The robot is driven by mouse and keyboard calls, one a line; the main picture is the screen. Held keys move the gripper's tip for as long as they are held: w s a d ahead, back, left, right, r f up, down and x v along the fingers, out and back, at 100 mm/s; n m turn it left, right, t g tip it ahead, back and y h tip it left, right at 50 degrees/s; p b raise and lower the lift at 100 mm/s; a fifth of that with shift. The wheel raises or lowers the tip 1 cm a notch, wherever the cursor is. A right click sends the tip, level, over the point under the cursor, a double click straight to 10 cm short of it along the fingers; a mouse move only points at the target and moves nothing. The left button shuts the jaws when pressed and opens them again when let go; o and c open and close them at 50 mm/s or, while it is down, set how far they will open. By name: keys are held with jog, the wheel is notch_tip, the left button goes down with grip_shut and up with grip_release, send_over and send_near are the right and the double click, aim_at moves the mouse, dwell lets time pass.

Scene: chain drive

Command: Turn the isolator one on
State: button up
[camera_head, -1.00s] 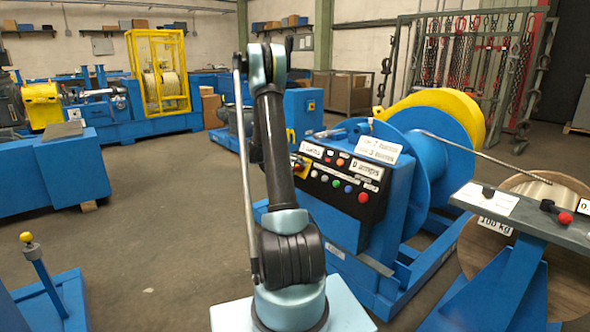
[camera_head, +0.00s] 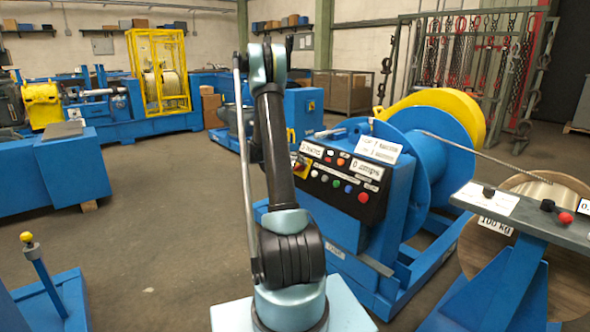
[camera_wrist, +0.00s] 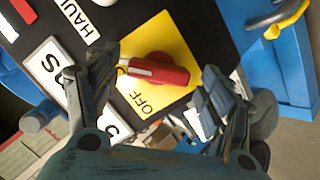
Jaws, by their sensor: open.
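The isolator is a red rotary handle (camera_wrist: 158,70) on a yellow plate (camera_wrist: 168,38) marked OFF, seen in the wrist view. The handle lies roughly along the picture's horizontal, tilted slightly. My gripper (camera_wrist: 145,85) is open, with one finger left and one right of the handle. The fingertips look close to the handle, but I cannot tell whether they touch it. In the head view the control panel (camera_head: 345,187) shows on the blue machine, and the yellow plate (camera_head: 299,168) is partly hidden behind my arm. My gripper is not visible in the head view.
The panel carries several coloured push buttons and white labels, one reading HAUL (camera_wrist: 82,18) near the left finger. A blue drum (camera_head: 405,165) with a yellow flange stands behind the panel. A grey bench (camera_head: 530,215) with knobs is at the right. Open floor lies left.

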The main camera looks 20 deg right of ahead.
jog(key=v, duration=1.2)
